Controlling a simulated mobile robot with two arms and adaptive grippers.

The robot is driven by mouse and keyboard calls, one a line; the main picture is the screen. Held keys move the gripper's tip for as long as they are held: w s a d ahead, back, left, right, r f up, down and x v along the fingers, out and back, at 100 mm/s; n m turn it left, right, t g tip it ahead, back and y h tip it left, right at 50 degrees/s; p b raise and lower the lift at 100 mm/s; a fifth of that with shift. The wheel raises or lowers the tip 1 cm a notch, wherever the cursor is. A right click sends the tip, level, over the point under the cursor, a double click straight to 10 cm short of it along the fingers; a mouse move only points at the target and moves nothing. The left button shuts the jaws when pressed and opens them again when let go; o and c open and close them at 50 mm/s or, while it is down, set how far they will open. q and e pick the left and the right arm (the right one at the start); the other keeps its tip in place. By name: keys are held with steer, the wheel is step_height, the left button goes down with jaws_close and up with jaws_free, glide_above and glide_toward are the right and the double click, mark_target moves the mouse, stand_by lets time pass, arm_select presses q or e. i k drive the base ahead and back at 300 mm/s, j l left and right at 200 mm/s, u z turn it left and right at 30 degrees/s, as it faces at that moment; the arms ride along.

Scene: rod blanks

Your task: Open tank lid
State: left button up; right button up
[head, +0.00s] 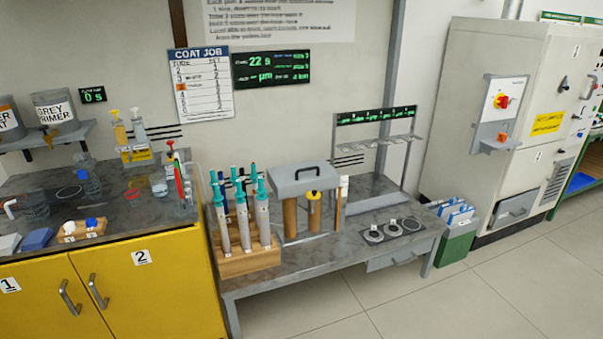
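Neither of my grippers is in view.
A wooden rack (250,262) with several teal-topped syringe-like tools stands left of the cover. Grey rings (393,229) lie on the bench at right. A yellow cabinet (150,285) stands at left, and a green bin (457,240) at right. The floor in front is clear.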

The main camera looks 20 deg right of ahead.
mark_target(299, 178)
steer(key=i+l+z, duration=0.25)
steer(key=i+l, duration=0.6)
